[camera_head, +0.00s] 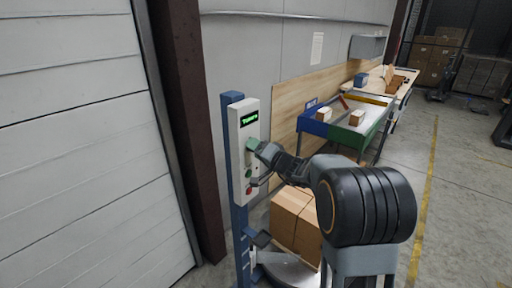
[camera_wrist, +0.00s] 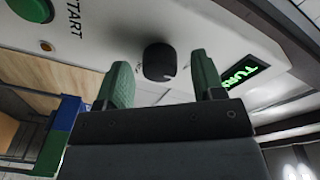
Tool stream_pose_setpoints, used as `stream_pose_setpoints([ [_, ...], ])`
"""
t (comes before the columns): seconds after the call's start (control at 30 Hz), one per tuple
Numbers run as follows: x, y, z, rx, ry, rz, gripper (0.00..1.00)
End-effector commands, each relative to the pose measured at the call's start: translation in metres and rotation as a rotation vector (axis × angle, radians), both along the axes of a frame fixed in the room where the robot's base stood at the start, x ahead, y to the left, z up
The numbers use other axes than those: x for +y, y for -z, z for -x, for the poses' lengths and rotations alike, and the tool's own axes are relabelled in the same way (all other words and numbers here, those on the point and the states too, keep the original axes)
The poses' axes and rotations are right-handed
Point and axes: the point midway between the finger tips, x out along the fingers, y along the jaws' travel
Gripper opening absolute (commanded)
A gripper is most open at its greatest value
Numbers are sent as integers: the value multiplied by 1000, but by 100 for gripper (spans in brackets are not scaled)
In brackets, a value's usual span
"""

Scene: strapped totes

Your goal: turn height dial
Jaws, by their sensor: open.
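The height dial (camera_wrist: 159,62) is a round black knob on the pale control panel, seen in the wrist view between and just beyond my fingertips. My gripper (camera_wrist: 163,82) has two green fingers, spread apart, with one on each side of the dial. I cannot tell whether either finger touches it. In the head view my gripper (camera_head: 252,146) is at the front of the white control box (camera_head: 245,165) on a blue post, just below its green-lit display (camera_head: 249,119). The dial is hidden there behind the gripper.
A green START button (camera_wrist: 32,8) is on the same panel. Red and green buttons sit below my gripper on the box. A cardboard box (camera_head: 291,222) stands beside the post. A sorting table (camera_head: 345,134) with coloured edges stands behind, and open floor lies to the right.

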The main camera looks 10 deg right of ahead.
Motion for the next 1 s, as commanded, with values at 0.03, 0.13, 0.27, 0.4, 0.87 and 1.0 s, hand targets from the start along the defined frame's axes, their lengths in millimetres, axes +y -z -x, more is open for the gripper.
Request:
stream_pose_setpoints([
  [0.03, 1, 0, -2, 2, 0, 0, 62],
  [0.13, 2, 0, -3, 1, 1, 0, 62],
  [0.27, 2, 0, -3, 1, 0, -1, 62],
  [0.4, 2, 0, -3, 1, 0, -1, 58],
  [0.87, 2, 0, -3, 1, 0, -1, 14],
  [1.0, 2, 1, -3, 3, 1, -4, 13],
])
